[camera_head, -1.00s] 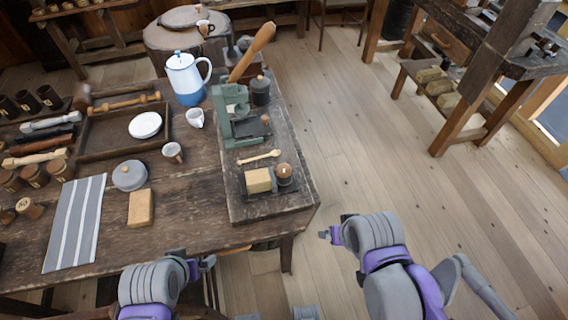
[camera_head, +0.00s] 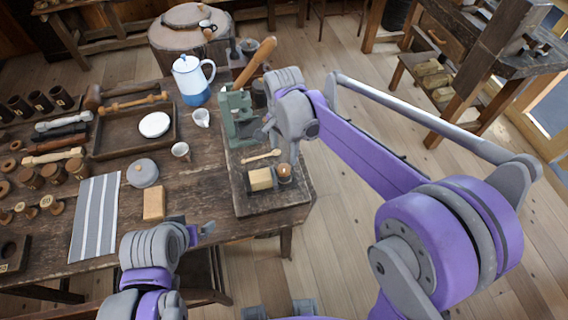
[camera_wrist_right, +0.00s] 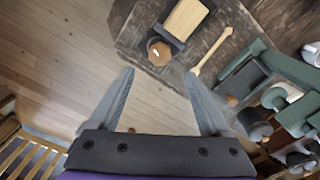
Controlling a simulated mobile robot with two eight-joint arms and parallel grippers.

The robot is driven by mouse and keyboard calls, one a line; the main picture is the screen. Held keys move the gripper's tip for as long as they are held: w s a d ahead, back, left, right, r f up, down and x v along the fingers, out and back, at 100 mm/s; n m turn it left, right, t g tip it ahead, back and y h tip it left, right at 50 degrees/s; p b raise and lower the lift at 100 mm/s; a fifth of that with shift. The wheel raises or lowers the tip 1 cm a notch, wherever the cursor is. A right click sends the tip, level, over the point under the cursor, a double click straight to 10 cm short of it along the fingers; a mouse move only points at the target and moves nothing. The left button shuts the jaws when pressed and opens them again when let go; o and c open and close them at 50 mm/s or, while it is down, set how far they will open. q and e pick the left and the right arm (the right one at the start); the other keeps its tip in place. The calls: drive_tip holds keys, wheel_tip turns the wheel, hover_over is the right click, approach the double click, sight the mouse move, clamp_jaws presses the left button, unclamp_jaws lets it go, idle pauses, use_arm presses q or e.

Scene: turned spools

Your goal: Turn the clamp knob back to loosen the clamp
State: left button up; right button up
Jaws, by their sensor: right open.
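The clamp holds a pale wooden block (camera_head: 261,179) near the front of the raised board. Its round brown knob (camera_head: 284,171) sits at the block's right end. In the wrist view the block (camera_wrist_right: 187,18) and the knob (camera_wrist_right: 160,50) are at the top. My right gripper (camera_wrist_right: 159,73) is open and empty, its fingers wide apart. The knob appears just beyond the gap between the fingertips; I see no contact. In the head view my right wrist hangs over the board's right side, behind the clamp. My left gripper (camera_head: 205,231) is by the table's front edge; its opening is unclear.
A green press (camera_head: 232,115) with a long wooden handle stands behind the clamp, close to my right wrist. A wooden spoon (camera_head: 262,157) lies between them. A wooden block (camera_head: 154,204) and striped cloth (camera_head: 95,215) lie to the left.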

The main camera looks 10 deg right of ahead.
sight(284, 167)
wheel_tip(284, 167, down, 9)
drive_tip(key=shift+f, duration=0.1)
idle(0.3)
clamp_jaws()
